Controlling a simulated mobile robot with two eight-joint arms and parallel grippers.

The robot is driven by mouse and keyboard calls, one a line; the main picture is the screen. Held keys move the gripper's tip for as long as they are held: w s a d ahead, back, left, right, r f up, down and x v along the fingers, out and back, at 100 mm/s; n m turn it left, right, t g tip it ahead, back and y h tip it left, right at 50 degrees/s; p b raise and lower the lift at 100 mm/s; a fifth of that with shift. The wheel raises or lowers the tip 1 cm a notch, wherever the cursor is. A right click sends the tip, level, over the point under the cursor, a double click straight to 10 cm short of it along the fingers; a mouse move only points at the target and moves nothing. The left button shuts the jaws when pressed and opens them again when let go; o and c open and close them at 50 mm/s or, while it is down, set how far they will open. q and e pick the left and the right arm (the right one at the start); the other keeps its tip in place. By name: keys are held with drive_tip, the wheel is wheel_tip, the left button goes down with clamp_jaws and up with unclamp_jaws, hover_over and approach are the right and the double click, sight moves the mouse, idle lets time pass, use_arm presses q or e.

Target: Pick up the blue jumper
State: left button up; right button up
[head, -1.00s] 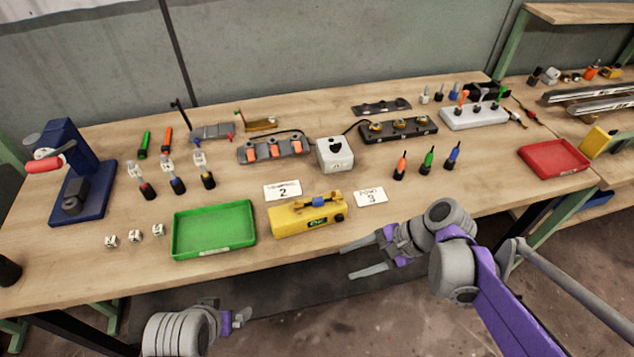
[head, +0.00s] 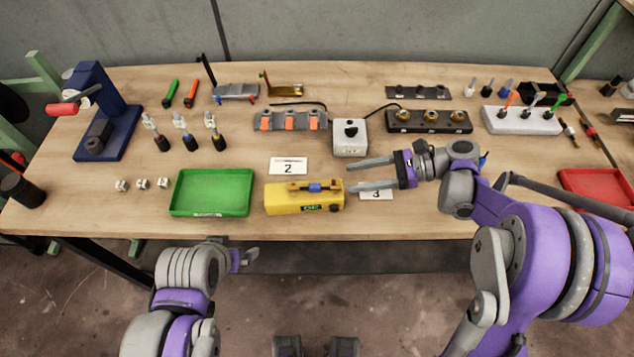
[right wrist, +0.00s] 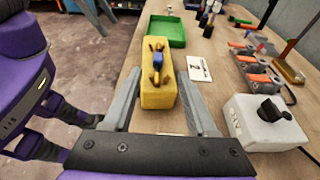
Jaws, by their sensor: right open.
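The blue jumper (head: 315,188) lies across the top of the yellow block (head: 280,201) near the table's front edge. In the right wrist view the blue jumper (right wrist: 158,62) sits between brown prongs on the yellow block (right wrist: 158,98). My right gripper (head: 350,174) is open and empty, just right of the block, its fingers pointing left toward it. In the right wrist view the fingers (right wrist: 159,82) appear on either side of the block, with the jumper beyond them. My left gripper (head: 247,259) is low in front of the table edge; its jaws are too small to read.
A green tray (head: 212,210) stands left of the block. A white box with a black knob (head: 350,151) stands close behind my right gripper. Cards marked 2 (head: 288,167) and 3 (head: 376,195) lie nearby. The right front tabletop is mostly clear.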

sight(316, 185)
drive_tip(key=p+x, duration=0.1)
drive_tip(key=x, duration=0.8)
drive_tip(key=shift+s+f, duration=0.1)
clamp_jaws()
